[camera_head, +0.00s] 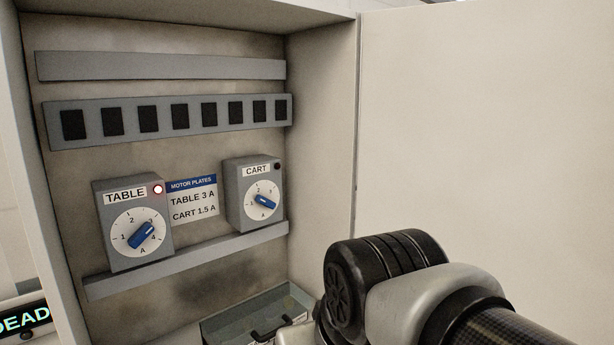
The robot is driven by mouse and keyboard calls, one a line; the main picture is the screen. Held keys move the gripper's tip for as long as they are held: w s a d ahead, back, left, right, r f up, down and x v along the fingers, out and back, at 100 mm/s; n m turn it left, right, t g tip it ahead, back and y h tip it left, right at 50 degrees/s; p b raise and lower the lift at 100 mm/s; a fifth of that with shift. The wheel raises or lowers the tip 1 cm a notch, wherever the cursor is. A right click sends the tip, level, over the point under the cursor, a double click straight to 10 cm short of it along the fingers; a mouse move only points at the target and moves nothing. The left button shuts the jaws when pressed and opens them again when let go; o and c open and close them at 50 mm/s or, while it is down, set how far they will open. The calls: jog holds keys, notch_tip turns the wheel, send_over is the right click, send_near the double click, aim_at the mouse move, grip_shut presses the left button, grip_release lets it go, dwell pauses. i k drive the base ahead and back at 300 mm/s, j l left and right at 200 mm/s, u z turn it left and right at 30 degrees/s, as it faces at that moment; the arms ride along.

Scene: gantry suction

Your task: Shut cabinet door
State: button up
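The cabinet (322,110) stands open, with its inside in full view. Its door is the large pale panel (490,120) at the right, swung out from the right side wall along a vertical edge. My arm (385,285) comes in from the lower right, in front of the door's lower part. Two small dark pieces (271,328) at the bottom edge, left of my wrist, may be my gripper's fingertips; they are too cut off to tell open or shut. No contact with the door can be made out. The door's outer edge and any handle are out of view.
Inside are a TABLE dial box (112,205) with a lit red lamp, a CART dial box (240,190) and a motor plates label (192,200). A grey-green tray (225,322) sits low in the cabinet. A dark display (22,318) shows at the lower left.

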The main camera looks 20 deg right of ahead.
aim_at(486, 128)
jog(key=z, duration=1.85)
jog(key=i+l+z, duration=0.2)
jog(key=z, duration=0.3)
jog(key=i+l+z, duration=0.15)
jog(key=z, duration=0.3)
jog(key=i+z, duration=0.3)
jog(key=z, duration=0.2)
jog(key=i, duration=0.5)
jog(key=i+l+u, duration=0.1)
jog(key=i, duration=0.4)
jog(key=i+l+u, duration=0.1)
jog(key=i, duration=0.4)
jog(key=i+u, duration=0.2)
jog(key=u, duration=0.2)
jog(key=i+u, duration=0.2)
jog(key=u, duration=0.15)
jog(key=i+u, duration=0.2)
jog(key=u, duration=0.2)
jog(key=i+l+u, duration=0.1)
jog(key=u, duration=0.3)
jog(key=i+j+u, duration=0.15)
jog(key=u, duration=0.35)
jog(key=i+u, duration=0.45)
jog(key=i+l+u, duration=0.1)
jog(key=i+u, duration=0.15)
jog(key=u, duration=0.25)
jog(key=i+u, duration=0.1)
jog(key=u, duration=2)
jog(key=k+u, duration=0.25)
